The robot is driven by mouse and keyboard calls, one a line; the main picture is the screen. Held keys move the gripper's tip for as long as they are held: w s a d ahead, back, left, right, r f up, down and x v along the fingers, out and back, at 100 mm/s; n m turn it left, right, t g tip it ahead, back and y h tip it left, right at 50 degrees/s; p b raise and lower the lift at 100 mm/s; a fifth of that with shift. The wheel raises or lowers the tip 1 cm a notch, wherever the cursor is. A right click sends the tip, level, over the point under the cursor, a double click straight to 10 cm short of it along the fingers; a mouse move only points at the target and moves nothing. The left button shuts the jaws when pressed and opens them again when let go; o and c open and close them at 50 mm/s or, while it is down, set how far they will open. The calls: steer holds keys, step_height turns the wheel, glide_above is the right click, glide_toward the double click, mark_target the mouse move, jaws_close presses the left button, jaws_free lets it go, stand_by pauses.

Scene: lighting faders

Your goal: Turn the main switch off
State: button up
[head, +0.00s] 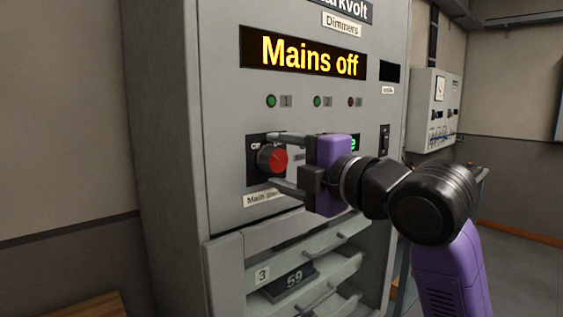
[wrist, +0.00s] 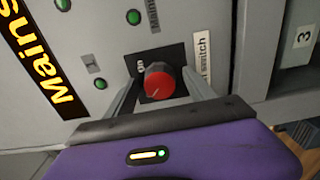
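The main switch is a round red-faced rotary knob (head: 272,160) on a black plate on the grey cabinet front, above a label partly reading "Main". In the wrist view the knob (wrist: 160,80) shows a pale pointer line towards its lower left. My gripper (head: 275,162) has one finger above the knob and one below it. In the wrist view my gripper (wrist: 160,88) has a finger on each side of the knob, with small gaps showing, so it looks open around it. The display (head: 310,55) above reads "Mains off". Part of the plate's lettering is hidden.
Small indicator lamps (head: 271,101) sit in a row below the display. A black rocker switch (head: 384,139) is to the right of my gripper. Below, the cabinet holds sloping shelves with a numbered module (head: 290,283). A grey wall box (head: 434,108) hangs at the right.

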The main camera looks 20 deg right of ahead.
steer(key=v, duration=0.8)
steer(key=shift+b, duration=0.35)
steer(key=shift+w, duration=0.1)
